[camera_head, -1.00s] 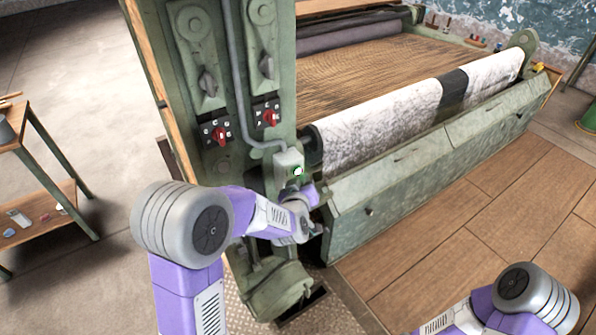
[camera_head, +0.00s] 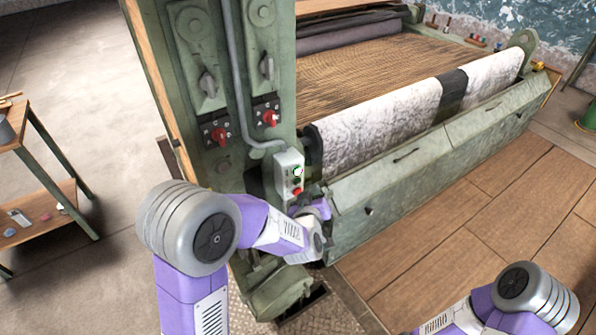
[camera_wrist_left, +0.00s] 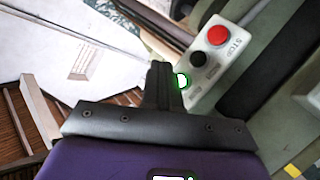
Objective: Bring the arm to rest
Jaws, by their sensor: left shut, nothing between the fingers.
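My left gripper (camera_head: 314,191) is low beside the button box (camera_head: 288,160), at the machine's front post. In the left wrist view its dark fingers (camera_wrist_left: 160,84) are together with nothing between them. Their tips overlap the edge of the box (camera_wrist_left: 236,62) in that view, close to the lit green button (camera_wrist_left: 182,81). Whether they touch it I cannot tell. A black button (camera_wrist_left: 196,58) and a red stop button (camera_wrist_left: 218,36) sit further along the box. My left arm is bent, its elbow at the lower left. My right arm shows at the lower right; its gripper is outside the picture.
The green post carries red rotary switches (camera_head: 270,118). A loom with a white patterned cloth roll (camera_head: 380,125) and a green front panel (camera_head: 430,160) stands right of the box. A small wooden table (camera_head: 50,205) is at the left. Floor at the right is open.

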